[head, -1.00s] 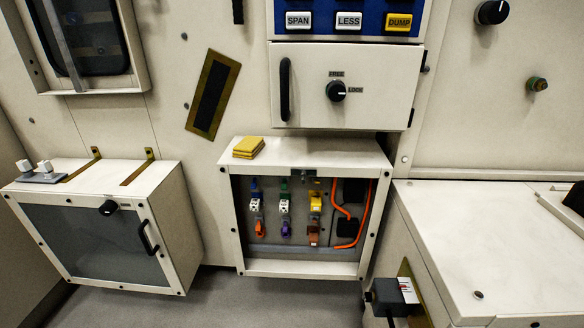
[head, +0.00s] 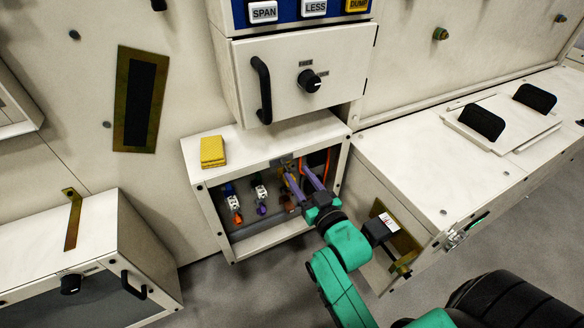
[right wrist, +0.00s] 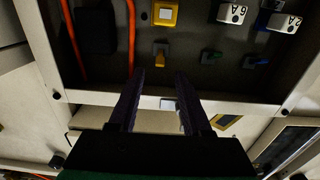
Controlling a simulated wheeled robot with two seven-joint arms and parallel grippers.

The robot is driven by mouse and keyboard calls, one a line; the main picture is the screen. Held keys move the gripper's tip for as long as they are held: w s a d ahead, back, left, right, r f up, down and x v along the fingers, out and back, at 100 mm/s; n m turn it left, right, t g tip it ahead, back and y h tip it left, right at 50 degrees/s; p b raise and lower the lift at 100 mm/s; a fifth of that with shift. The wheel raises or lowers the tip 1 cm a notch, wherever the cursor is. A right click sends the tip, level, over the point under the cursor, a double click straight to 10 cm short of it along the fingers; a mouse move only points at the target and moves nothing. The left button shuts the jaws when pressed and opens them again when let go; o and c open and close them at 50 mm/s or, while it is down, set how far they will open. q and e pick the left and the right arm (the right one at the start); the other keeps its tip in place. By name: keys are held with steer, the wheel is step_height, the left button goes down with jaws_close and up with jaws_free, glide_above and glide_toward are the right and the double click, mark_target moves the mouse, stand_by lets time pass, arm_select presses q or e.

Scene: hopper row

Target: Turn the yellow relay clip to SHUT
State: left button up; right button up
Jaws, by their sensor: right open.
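The yellow relay clip (right wrist: 164,13) shows in the right wrist view at the top, inside the open-fronted box (head: 240,245). My left gripper is not in view.
White clips (head: 234,202) (head: 261,192) sit left of the yellow one. An orange cable (right wrist: 72,40) and a dark block (right wrist: 93,28) are beside it. A yellow pad (head: 212,152) lies on the box top. A panel with a knob (head: 309,80) is above; a white cabinet (head: 430,165) stands right.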

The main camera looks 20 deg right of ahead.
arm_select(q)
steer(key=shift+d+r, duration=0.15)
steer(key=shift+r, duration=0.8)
arm_select(e)
steer(key=w, duration=0.4)
steer(key=shift+w+a, duration=0.15)
steer(key=shift+w, duration=0.05)
jaws_close()
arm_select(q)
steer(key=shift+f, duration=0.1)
